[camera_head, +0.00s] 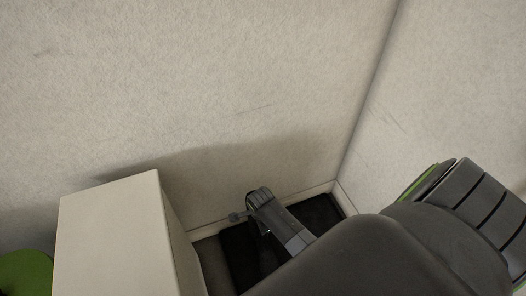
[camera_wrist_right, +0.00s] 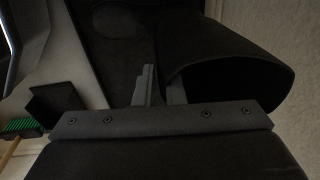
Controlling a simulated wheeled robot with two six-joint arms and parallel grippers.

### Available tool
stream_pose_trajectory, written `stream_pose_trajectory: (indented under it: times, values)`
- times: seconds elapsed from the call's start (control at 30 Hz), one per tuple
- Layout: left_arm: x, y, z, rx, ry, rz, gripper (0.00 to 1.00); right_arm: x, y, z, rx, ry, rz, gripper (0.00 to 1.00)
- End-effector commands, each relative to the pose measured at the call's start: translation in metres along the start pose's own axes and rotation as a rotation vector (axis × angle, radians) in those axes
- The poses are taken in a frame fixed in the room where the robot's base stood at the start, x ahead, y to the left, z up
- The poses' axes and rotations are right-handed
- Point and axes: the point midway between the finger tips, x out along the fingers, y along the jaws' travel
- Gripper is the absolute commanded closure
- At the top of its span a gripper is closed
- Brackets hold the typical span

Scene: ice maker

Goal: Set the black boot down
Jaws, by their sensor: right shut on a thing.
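The black boot (camera_wrist_right: 240,72) fills the upper part of the right wrist view, with its wide opening facing the camera at the right. My right gripper (camera_wrist_right: 160,84) is shut on the boot, its two grey fingers close together at the edge of the opening. The boot's sole and lower end are hidden, so I cannot tell whether it touches the floor. In the head view my right arm covers the lower right, and the boot cannot be told apart from the dark shapes on the floor. My left gripper is not in view.
A beige cabinet (camera_head: 112,235) stands at the left, near the wall (camera_head: 190,90). A black mat or tray (camera_head: 318,212) lies on the floor in the wall corner. A green-bristled brush (camera_wrist_right: 20,127) and a dark square piece (camera_wrist_right: 58,104) show at the wrist view's left.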

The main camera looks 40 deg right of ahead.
Motion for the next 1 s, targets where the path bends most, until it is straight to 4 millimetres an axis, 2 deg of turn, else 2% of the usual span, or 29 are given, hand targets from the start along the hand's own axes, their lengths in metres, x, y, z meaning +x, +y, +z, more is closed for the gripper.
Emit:
stream_pose_trajectory:
  times: [0.1,0.33,0.37,0.5,0.83,0.93,1.0]
  values:
    - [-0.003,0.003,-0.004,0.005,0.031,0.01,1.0,0.01,-0.001,0.001,0.0,0.0,-0.005,1.0]
    - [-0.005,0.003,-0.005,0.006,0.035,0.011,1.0,0.009,-0.001,0.001,0.0,-0.001,-0.004,1.0]
    - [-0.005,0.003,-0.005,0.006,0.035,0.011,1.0,0.011,0.001,0.001,0.001,0.0,0.0,0.86]
    - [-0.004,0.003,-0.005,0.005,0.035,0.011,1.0,0.011,0.001,0.001,0.0,0.0,0.0,0.68]
    - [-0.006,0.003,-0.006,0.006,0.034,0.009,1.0,0.007,0.001,0.001,0.0,0.0,-0.001,0.68]
    - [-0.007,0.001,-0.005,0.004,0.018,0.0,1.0,-0.003,0.001,0.001,0.0,-0.001,-0.001,0.68]
    - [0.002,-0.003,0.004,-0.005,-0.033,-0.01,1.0,-0.015,0.0,0.001,0.001,-0.001,-0.002,0.68]
